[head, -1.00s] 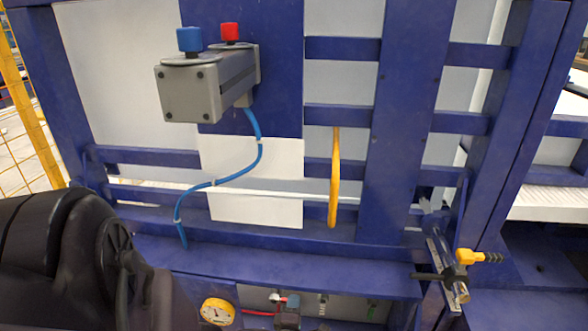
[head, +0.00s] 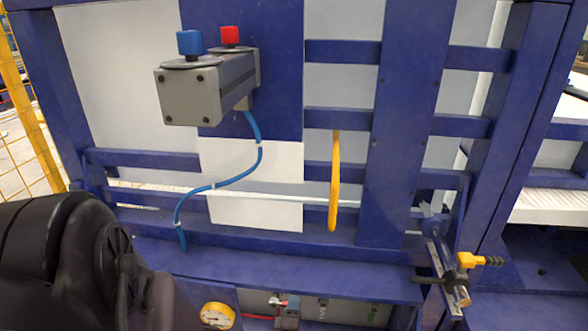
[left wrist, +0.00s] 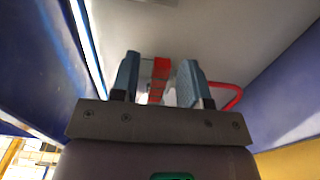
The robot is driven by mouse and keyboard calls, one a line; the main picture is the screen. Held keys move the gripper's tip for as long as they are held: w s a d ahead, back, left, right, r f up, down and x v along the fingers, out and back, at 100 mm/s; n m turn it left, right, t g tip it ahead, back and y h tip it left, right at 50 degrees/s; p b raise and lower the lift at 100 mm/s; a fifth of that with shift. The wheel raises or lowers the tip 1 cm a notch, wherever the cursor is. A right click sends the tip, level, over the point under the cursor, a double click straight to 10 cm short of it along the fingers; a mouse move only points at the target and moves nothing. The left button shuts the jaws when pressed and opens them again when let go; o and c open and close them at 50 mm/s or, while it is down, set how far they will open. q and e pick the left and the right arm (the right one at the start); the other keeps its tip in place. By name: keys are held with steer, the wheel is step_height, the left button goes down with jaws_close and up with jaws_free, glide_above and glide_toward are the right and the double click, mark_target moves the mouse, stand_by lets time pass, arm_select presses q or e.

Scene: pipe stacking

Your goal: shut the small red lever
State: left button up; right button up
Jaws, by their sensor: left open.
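The small red lever (head: 275,301) shows low in the head view, on a small grey valve (head: 288,311) under the blue ledge. In the left wrist view a red part (left wrist: 160,70), which looks like the lever, stands beyond and between my fingertips. My left gripper (left wrist: 158,80) is open, its two blue-grey fingers apart with a gap around the red part. I cannot tell whether either finger touches it. In the head view my left arm covers the lower left and hides the gripper's fingertips. My right gripper is not in view.
A yellow-rimmed gauge (head: 217,316) sits left of the valve. A red hose (left wrist: 235,97) curves to the right in the wrist view. The blue ledge (head: 290,275) overhangs the valve. A grey box (head: 205,88) with blue and red knobs is above. A yellow-handled clamp (head: 470,260) is at right.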

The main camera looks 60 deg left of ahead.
arm_select(q)
steer(key=p+v, duration=0.2)
steer(key=v, duration=0.8)
steer(key=shift+s+d+p, duration=0.25)
steer(key=shift+d+p, duration=0.05)
steer(key=shift+p, duration=0.1)
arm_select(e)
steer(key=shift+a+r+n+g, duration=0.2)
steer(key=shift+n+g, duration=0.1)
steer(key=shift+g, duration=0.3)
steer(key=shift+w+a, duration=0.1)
